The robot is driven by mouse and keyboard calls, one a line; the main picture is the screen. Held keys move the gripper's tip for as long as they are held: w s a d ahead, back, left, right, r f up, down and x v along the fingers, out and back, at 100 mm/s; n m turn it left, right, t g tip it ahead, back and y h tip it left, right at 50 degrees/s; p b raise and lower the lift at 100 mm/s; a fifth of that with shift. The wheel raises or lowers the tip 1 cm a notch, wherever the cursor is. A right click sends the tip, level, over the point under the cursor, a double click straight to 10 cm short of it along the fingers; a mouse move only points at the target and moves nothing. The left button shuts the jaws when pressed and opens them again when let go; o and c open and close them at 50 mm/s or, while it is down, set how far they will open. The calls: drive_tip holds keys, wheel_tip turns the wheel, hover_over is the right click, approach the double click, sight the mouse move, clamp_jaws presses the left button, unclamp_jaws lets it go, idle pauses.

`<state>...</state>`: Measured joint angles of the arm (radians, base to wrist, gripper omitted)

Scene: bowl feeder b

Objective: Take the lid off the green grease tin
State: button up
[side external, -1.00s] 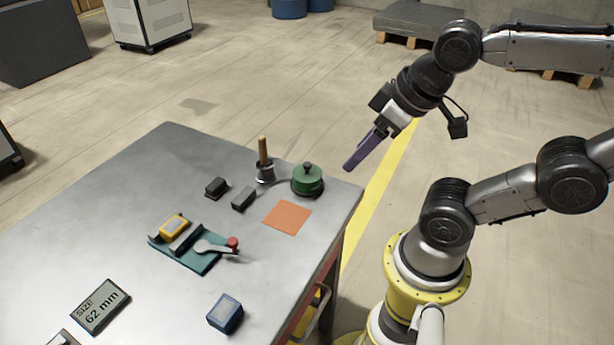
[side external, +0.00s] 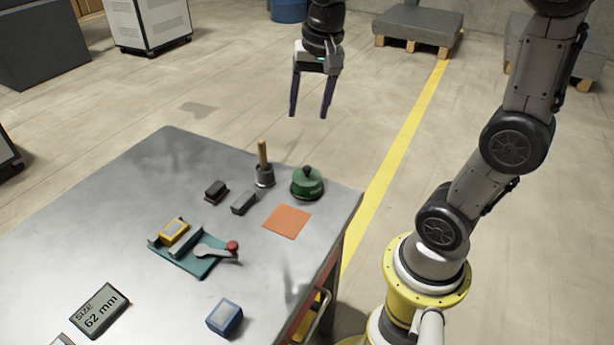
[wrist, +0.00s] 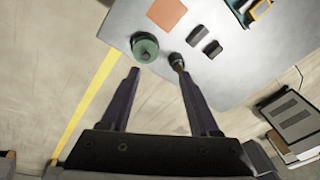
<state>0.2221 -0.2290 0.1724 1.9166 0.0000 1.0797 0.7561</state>
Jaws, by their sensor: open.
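The green grease tin (side external: 306,189) stands upright near the table's far right corner. Its green lid (side external: 307,178) with a dark knob is on top. The tin also shows in the wrist view (wrist: 145,50), ahead of my fingers and to the left of the line between them. My gripper (side external: 308,115) is open and empty, pointing down, well above the table's height and apart from the tin. Its two dark purple fingers (wrist: 163,72) are spread wide in the wrist view. Nothing hides the tin.
A wooden-handled brush in a dark pot (side external: 264,175) stands close left of the tin. Two dark blocks (side external: 243,203) lie further left. An orange square (side external: 287,221) lies in front of the tin. A teal fixture with a red-knobbed lever (side external: 215,255) sits mid-table. The table edge is close behind the tin.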

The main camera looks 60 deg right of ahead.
drive_tip(key=w+d+f+m+g, duration=0.2)
drive_tip(key=w+d+f, duration=0.1)
drive_tip(key=d+f, duration=0.35)
hover_over(307, 167)
drive_tip(key=shift+y, duration=0.3)
drive_tip(key=f, duration=0.6)
drive_tip(key=s+f, duration=0.1)
drive_tip(key=f, duration=0.1)
drive_tip(key=shift+a+f, duration=0.15)
drive_tip(key=shift+f, duration=0.25)
drive_tip(key=shift+w+f, duration=0.25)
drive_tip(key=shift+f, duration=1.1)
drive_tip(key=shift+w+f, duration=0.2)
drive_tip(key=shift+f, duration=1.1)
drive_tip(key=shift+c, duration=0.2)
clamp_jaws()
